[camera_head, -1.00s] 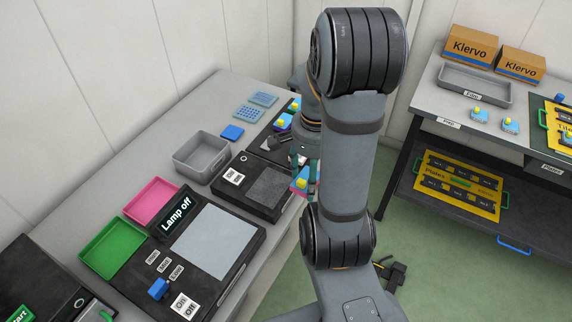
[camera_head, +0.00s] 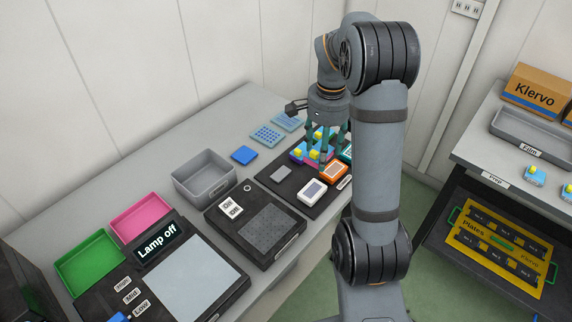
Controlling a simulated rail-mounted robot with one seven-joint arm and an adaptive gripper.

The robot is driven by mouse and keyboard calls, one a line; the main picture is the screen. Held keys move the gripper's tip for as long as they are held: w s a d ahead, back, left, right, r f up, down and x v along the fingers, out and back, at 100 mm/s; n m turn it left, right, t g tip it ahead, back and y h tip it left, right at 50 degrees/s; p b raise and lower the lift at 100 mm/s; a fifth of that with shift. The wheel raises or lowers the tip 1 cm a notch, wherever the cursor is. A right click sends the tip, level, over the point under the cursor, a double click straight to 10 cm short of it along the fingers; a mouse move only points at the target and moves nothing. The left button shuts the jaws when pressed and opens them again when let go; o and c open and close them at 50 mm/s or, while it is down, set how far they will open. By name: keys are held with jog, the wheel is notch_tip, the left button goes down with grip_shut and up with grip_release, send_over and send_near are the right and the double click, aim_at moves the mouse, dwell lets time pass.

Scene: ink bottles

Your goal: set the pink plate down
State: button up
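My gripper (camera_head: 329,148) points down over the black board (camera_head: 275,176) at the back right of the long table. Its teal fingers straddle the pink plate (camera_head: 325,157), which carries a blue block with a yellow top. The fingers partly hide this plate, and only a little of its pink shows. It is low over the board, and I cannot tell whether it touches it.
An orange-framed item (camera_head: 332,173) and a white one (camera_head: 311,191) are at the board's front. A grey bin (camera_head: 204,178), a dark scale-like device (camera_head: 257,226), a pink tray (camera_head: 141,217) and a green tray (camera_head: 89,263) lie to the left. Blue pieces (camera_head: 245,154) are behind.

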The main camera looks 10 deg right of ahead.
jog(key=shift+s+a, duration=0.1)
jog(key=shift+s, duration=0.25)
jog(key=shift+s+a+f, duration=0.1)
jog(key=shift+a+f, duration=0.05)
jog(key=shift+a, duration=0.2)
jog(key=p, duration=0.3)
send_over(284, 175)
notch_tip(284, 175, down, 7)
jog(key=shift+a+r, duration=0.1)
notch_tip(284, 175, down, 3)
jog(key=shift+s+f, duration=0.1)
jog(key=shift+f, duration=0.45)
jog(key=shift+f, duration=0.1)
jog(key=shift+f, duration=0.15)
jog(key=o, duration=1.2)
